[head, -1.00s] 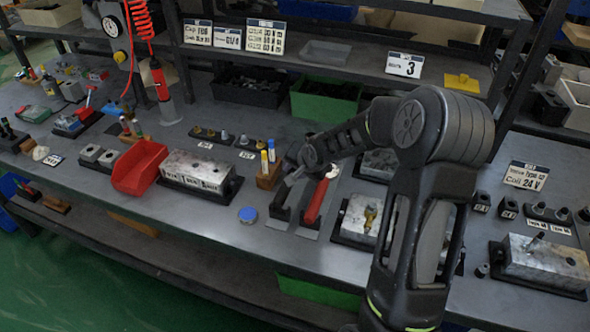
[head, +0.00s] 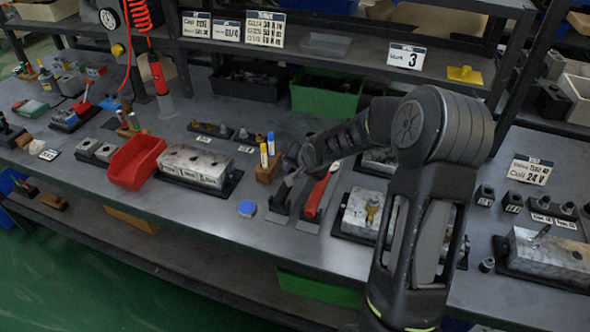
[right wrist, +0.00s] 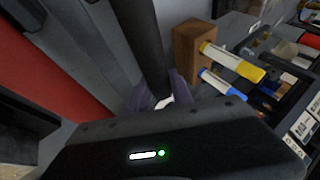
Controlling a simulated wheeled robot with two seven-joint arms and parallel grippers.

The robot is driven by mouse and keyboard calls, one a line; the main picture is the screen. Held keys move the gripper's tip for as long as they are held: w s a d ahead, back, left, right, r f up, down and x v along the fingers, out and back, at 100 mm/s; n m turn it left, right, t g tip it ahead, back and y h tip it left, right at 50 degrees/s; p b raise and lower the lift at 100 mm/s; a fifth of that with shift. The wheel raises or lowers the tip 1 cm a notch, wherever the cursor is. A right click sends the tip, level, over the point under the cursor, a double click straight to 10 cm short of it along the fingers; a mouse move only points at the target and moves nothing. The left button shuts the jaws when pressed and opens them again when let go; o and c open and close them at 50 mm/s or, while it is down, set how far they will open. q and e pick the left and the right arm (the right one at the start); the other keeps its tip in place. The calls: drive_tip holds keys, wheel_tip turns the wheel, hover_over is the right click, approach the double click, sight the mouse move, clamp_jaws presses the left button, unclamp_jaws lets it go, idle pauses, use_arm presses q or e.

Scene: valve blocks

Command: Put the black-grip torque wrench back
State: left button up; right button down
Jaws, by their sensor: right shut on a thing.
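The black-grip torque wrench (right wrist: 145,45) is held in my right gripper (right wrist: 160,98); its dark grip runs up out of the jaws in the right wrist view. In the head view my right gripper (head: 293,177) is over the left slot of a grey wrench rest (head: 277,217), and the dark grip (head: 281,196) lies along that slot. I cannot tell whether the wrench touches the rest. A red-grip wrench (head: 316,197) lies in the right slot, and its red grip (right wrist: 45,80) shows at left in the wrist view. My left gripper is out of view.
A wooden block (head: 268,171) with yellow and blue markers stands close behind the gripper. A blue round cap (head: 247,208) lies at left. Metal valve blocks (head: 198,167) and (head: 360,215) flank the area. A red bin (head: 136,160) stands farther left.

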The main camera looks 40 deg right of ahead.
drive_tip(key=shift+w, duration=0.1)
drive_tip(key=c, duration=1.1)
unclamp_jaws()
drive_tip(key=shift+o, duration=0.3)
drive_tip(key=shift+f, duration=0.1)
